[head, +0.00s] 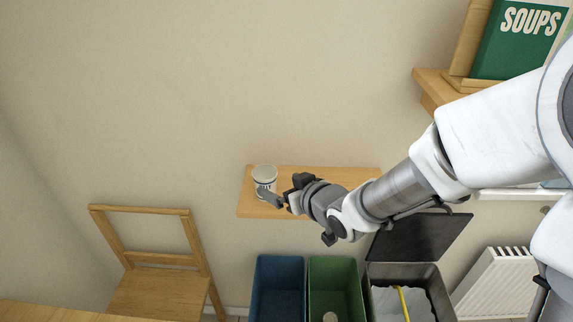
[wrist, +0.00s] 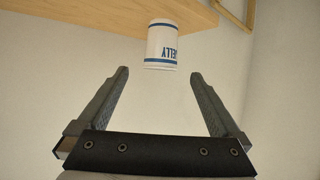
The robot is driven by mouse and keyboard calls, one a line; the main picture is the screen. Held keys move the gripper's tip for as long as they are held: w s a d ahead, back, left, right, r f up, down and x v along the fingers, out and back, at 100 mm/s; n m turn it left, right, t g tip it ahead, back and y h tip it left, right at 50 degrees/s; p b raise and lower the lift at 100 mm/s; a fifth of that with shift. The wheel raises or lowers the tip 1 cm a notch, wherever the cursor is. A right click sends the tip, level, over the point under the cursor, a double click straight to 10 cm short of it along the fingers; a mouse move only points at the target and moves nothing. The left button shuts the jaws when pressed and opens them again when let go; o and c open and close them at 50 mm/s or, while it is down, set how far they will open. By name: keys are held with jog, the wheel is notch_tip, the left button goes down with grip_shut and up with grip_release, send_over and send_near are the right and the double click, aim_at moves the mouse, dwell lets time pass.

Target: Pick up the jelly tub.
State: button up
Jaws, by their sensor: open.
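The jelly tub (head: 264,176) is a white cylinder with blue bands and dark lettering. It stands upright near the left end of a wooden wall shelf (head: 340,176). In the wrist view the tub (wrist: 162,44) appears upside down against the shelf (wrist: 120,13), with "JELLY" readable inverted. My gripper (head: 272,199) is at the tub's near side in the head view, partly covering its lower part. In the wrist view my gripper (wrist: 160,73) is open and empty, its fingers spread wider than the tub. The tub lies just beyond the fingertips, centred between them.
A blue bin (head: 279,285), a green bin (head: 333,280) and a grey lidded bin (head: 437,285) stand below the shelf. A wooden chair (head: 160,292) is at lower left. A higher shelf (head: 432,88) holds a green SOUPS book (head: 512,50). The wall above the tub is clear.

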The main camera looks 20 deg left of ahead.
aim_at(260, 172)
jog(key=p+x, duration=0.1)
jog(key=x, duration=1.1)
jog(key=shift+w+a, duration=0.1)
jog(key=shift+a, duration=0.1)
jog(key=c, duration=1.3)
jog(key=shift+r, duration=0.1)
jog(key=shift+r, duration=0.6)
notch_tip(260, 172, up, 3)
jog(key=shift+f, duration=0.2)
jog(key=w+d+r, duration=0.1)
jog(key=d+r, duration=0.1)
jog(key=d, duration=0.1)
jog(key=w+d+r+p, duration=0.1)
jog(key=d+r, duration=0.1)
jog(key=d, duration=0.2)
jog(key=w+d+r+p, duration=0.1)
jog(key=w+d+r, duration=0.1)
jog(key=d+r, duration=0.1)
jog(key=shift+d, duration=0.45)
